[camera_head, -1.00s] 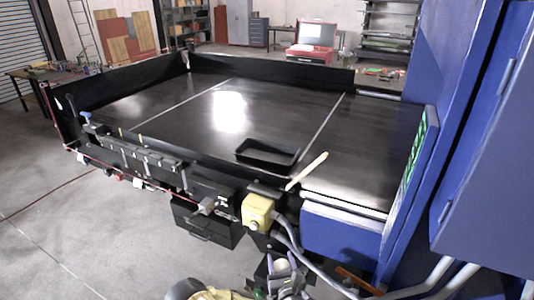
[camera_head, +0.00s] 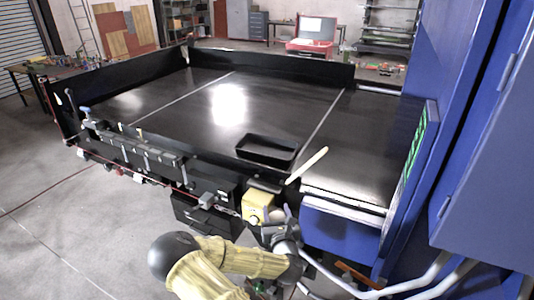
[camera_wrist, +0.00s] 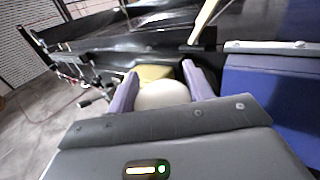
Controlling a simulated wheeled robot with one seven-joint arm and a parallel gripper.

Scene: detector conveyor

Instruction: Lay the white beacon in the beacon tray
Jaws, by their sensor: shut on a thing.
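The white beacon (camera_wrist: 162,94) shows as a pale rounded body between the two fingers of my gripper (camera_wrist: 164,80) in the wrist view. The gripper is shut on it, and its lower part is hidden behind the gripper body. In the head view my gripper (camera_head: 281,218) is in front of the conveyor's near edge, beside the yellow box, with a small pale part of the beacon showing. The beacon tray (camera_head: 266,161), a black shallow open tray, rests on the conveyor near its front edge, beyond and above my gripper in the picture. It looks empty.
A yellow box (camera_head: 257,207) is mounted at the conveyor's near side. A pale rod (camera_head: 308,164) slants up right of the tray. Blue machine housing (camera_head: 480,130) stands at the right. The dark belt (camera_head: 180,105) is broad and clear behind the tray.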

